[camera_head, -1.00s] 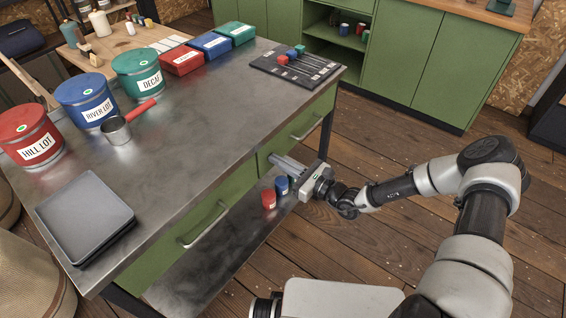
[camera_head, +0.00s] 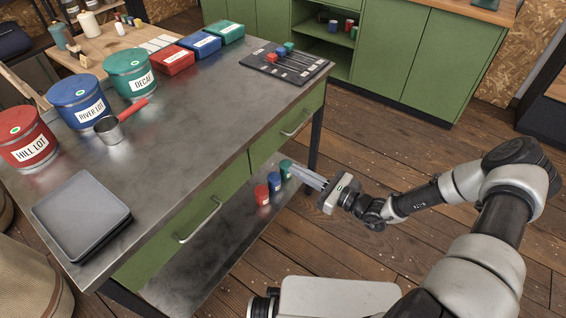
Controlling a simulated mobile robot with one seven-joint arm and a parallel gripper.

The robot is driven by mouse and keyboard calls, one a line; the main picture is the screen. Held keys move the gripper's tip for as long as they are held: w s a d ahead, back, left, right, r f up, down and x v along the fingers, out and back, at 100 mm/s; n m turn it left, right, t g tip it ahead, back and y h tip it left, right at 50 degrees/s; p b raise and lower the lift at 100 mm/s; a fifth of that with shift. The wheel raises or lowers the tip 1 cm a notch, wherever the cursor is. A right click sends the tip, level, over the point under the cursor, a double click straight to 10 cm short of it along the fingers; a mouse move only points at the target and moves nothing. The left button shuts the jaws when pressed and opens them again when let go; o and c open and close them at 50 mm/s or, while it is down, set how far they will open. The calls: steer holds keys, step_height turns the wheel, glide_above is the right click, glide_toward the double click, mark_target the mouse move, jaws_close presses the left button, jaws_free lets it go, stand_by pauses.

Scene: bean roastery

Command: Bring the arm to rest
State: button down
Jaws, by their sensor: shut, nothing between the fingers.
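My gripper (camera_head: 308,177) is at the right front of the metal-topped worktable (camera_head: 190,135), below its top and outside its right drawer. Its fingers point left toward the lower shelf (camera_head: 215,240). They are shut and empty. On that shelf, just left of the fingertips, stand a red canister (camera_head: 262,195), a blue canister (camera_head: 274,182) and a green canister (camera_head: 286,169). My arm stretches in from the lower right, bent at the elbow.
The tabletop holds red (camera_head: 27,138), blue (camera_head: 79,101) and green (camera_head: 131,73) tins, a scoop (camera_head: 112,129), a grey tray (camera_head: 82,215) and a dark slider panel (camera_head: 286,62). Both drawers are shut. Green cabinets (camera_head: 440,70) stand behind. Wooden floor (camera_head: 400,150) right of the table is clear.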

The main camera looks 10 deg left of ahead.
steer(key=shift+v, duration=1.65)
steer(key=s+d+r+n+g+h, duration=0.1)
steer(key=s+d+r+n+h, duration=0.35)
steer(key=s+r+n, duration=0.55)
steer(key=s+d+r+n+g+h, duration=0.1)
steer(key=s+d+r+n+h, duration=0.4)
steer(key=r, duration=0.8)
steer(key=s+d+r+n+g+h, duration=0.1)
steer(key=s+d+r+n+h, duration=0.2)
steer(key=s+r+n+h, duration=0.55)
step_height(320, 180, up, 19)
steer(key=w+y+p, duration=0.1)
steer(key=y+p, duration=0.1)
steer(key=p, duration=1.3)
steer(key=shift+w+p, duration=0.15)
steer(key=shift+p, duration=0.25)
steer(key=shift+a+f+n, duration=0.1)
steer(key=shift+a+n, duration=0.05)
steer(key=shift+n, duration=0.1)
